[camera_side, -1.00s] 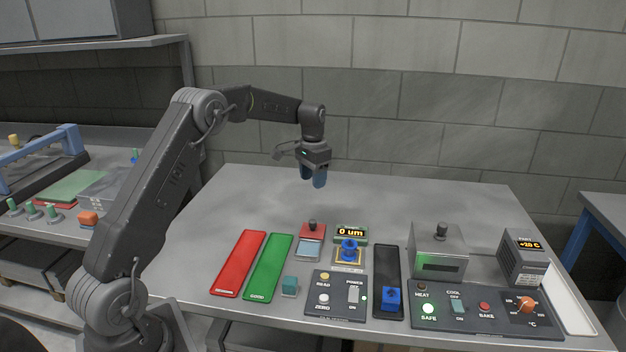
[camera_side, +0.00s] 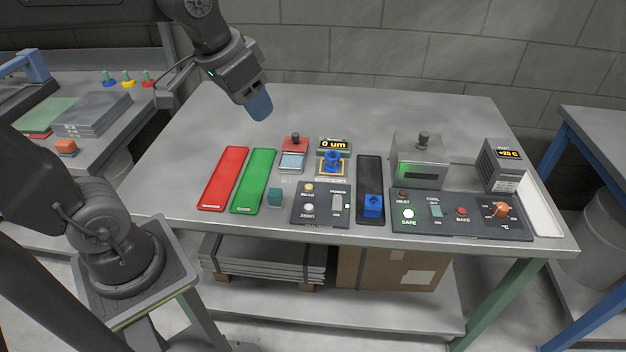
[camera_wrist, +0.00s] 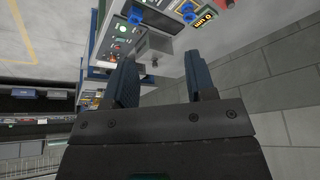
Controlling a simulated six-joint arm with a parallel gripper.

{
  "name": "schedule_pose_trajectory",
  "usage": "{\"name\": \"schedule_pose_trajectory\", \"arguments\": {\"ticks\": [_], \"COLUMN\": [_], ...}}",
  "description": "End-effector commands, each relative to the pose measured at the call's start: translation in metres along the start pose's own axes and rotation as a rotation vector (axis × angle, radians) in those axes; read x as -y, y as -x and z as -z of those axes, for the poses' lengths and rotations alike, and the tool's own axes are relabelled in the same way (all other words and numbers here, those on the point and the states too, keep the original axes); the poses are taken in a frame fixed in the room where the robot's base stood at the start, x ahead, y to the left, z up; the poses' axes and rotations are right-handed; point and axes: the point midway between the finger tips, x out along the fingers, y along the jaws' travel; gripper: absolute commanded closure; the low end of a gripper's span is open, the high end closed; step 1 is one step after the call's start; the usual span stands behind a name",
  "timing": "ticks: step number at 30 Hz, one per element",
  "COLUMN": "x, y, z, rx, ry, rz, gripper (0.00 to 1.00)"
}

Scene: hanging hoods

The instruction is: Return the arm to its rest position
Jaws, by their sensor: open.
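My gripper (camera_side: 258,104) hangs empty above the back left part of the grey table (camera_side: 400,115), clear of every object in the side view. In the wrist view my gripper (camera_wrist: 160,80) shows two blue fingers spread apart with nothing between them. The arm is raised, its upper part leaving the top of the side view. On the table stand a red strip (camera_side: 223,178), a green strip (camera_side: 254,180), a small teal cube (camera_side: 274,197), and a blue block (camera_side: 373,205) on a black strip (camera_side: 369,168).
A gauge reading 0 um (camera_side: 334,145) stands behind a blue knobbed piece (camera_side: 334,162). A metal box (camera_side: 419,160), a +20 C display unit (camera_side: 503,165) and a control panel (camera_side: 450,214) are at the right. A side bench (camera_side: 110,125) is at the left. The table's back is free.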

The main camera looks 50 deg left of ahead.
Motion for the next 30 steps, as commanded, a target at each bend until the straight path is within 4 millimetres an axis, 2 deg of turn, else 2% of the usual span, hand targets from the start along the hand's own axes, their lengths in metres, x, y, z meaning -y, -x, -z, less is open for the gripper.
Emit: {"name": "schedule_pose_trajectory", "arguments": {"ticks": [1, 3, 6, 9, 13, 30], "x": [-0.008, -0.015, -0.021, -0.024, -0.025, -0.025], "y": [0.004, 0.005, 0.004, 0.002, 0.001, 0.001], "z": [-0.019, -0.039, -0.060, -0.072, -0.077, -0.076], "rx": [-0.027, -0.053, -0.079, -0.094, -0.098, -0.097], "ry": [-0.002, 0.001, 0.005, 0.007, 0.009, 0.009], "rz": [-0.007, -0.016, -0.026, -0.032, -0.035, -0.035], "gripper": [0.49, 0.49, 0.49, 0.49, 0.49, 0.49]}}
